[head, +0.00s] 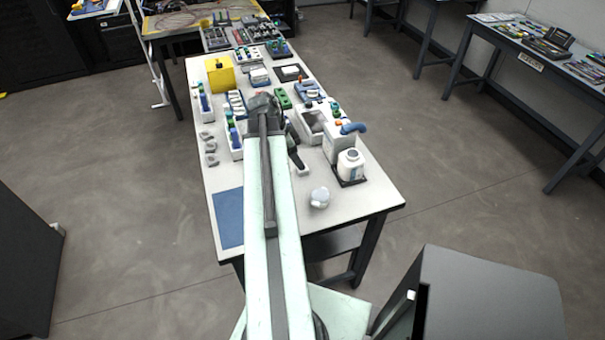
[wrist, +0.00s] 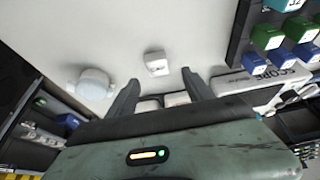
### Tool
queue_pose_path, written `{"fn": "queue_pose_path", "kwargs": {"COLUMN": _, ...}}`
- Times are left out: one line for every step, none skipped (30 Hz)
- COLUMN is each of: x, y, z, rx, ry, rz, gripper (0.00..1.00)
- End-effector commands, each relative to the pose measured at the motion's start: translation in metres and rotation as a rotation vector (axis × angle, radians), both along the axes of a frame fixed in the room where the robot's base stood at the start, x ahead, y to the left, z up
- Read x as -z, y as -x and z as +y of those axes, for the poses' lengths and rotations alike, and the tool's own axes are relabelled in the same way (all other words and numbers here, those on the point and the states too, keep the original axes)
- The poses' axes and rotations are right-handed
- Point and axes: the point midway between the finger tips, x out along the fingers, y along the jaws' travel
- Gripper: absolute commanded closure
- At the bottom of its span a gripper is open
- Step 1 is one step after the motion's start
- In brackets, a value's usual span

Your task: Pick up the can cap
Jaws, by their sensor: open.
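My gripper (wrist: 160,79) is open in the wrist view, with its two dark fingers apart and nothing held between them. A small white block-like piece (wrist: 157,64) lies on the white surface just beyond the fingertips. A round, pale piece (wrist: 91,84) lies left of the fingers, apart from them. A rounded white piece (head: 320,197) also rests near the front edge of the table in the head view. I cannot tell for sure which piece is the can cap. In the head view my arm hides part of the table.
The white table (head: 285,208) holds a blue mat (head: 229,218), a white bottle (head: 350,166) in a dark tray, a yellow box (head: 220,73) and several coloured parts. In the wrist view, blue and green blocks (wrist: 267,37) and a panel marked SCOPE (wrist: 262,84) lie right.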

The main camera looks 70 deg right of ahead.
Motion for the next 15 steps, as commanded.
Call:
{"fn": "queue_pose_path", "kwargs": {"x": 0.002, "y": 0.0, "z": -0.001, "rx": 0.0, "ry": 0.0, "rz": 0.0, "gripper": 0.4}}
{"fn": "queue_pose_path", "kwargs": {"x": 0.002, "y": 0.001, "z": -0.001, "rx": 0.0, "ry": 0.0, "rz": 0.0, "gripper": 0.4}}
{"fn": "queue_pose_path", "kwargs": {"x": 0.003, "y": 0.001, "z": -0.001, "rx": 0.0, "ry": 0.0, "rz": 0.0, "gripper": 0.4}}
{"fn": "queue_pose_path", "kwargs": {"x": 0.005, "y": 0.001, "z": -0.001, "rx": 0.0, "ry": 0.0, "rz": 0.0, "gripper": 0.4}}
{"fn": "queue_pose_path", "kwargs": {"x": 0.009, "y": 0.002, "z": -0.001, "rx": 0.0, "ry": 0.0, "rz": 0.0, "gripper": 0.4}}
{"fn": "queue_pose_path", "kwargs": {"x": 0.014, "y": 0.003, "z": -0.001, "rx": 0.0, "ry": 0.0, "rz": 0.0, "gripper": 0.4}}
{"fn": "queue_pose_path", "kwargs": {"x": 0.019, "y": 0.004, "z": -0.002, "rx": 0.0, "ry": 0.0, "rz": 0.0, "gripper": 0.4}}
{"fn": "queue_pose_path", "kwargs": {"x": 0.025, "y": 0.005, "z": -0.002, "rx": 0.0, "ry": -0.001, "rz": 0.001, "gripper": 0.4}}
{"fn": "queue_pose_path", "kwargs": {"x": 0.032, "y": 0.007, "z": -0.003, "rx": 0.0, "ry": -0.001, "rz": 0.001, "gripper": 0.4}}
{"fn": "queue_pose_path", "kwargs": {"x": 0.038, "y": 0.009, "z": -0.003, "rx": 0.001, "ry": -0.001, "rz": 0.0, "gripper": 0.4}}
{"fn": "queue_pose_path", "kwargs": {"x": 0.043, "y": 0.01, "z": -0.004, "rx": 0.001, "ry": 0.0, "rz": 0.0, "gripper": 0.4}}
{"fn": "queue_pose_path", "kwargs": {"x": 0.049, "y": 0.012, "z": -0.006, "rx": 0.001, "ry": 0.0, "rz": 0.0, "gripper": 0.4}}
{"fn": "queue_pose_path", "kwargs": {"x": 0.052, "y": 0.013, "z": -0.007, "rx": 0.001, "ry": 0.0, "rz": 0.0, "gripper": 0.4}}
{"fn": "queue_pose_path", "kwargs": {"x": 0.053, "y": 0.014, "z": -0.008, "rx": 0.001, "ry": 0.0, "rz": 0.0, "gripper": 0.4}}
{"fn": "queue_pose_path", "kwargs": {"x": 0.054, "y": 0.015, "z": -0.009, "rx": 0.001, "ry": 0.0, "rz": 0.0, "gripper": 0.4}}
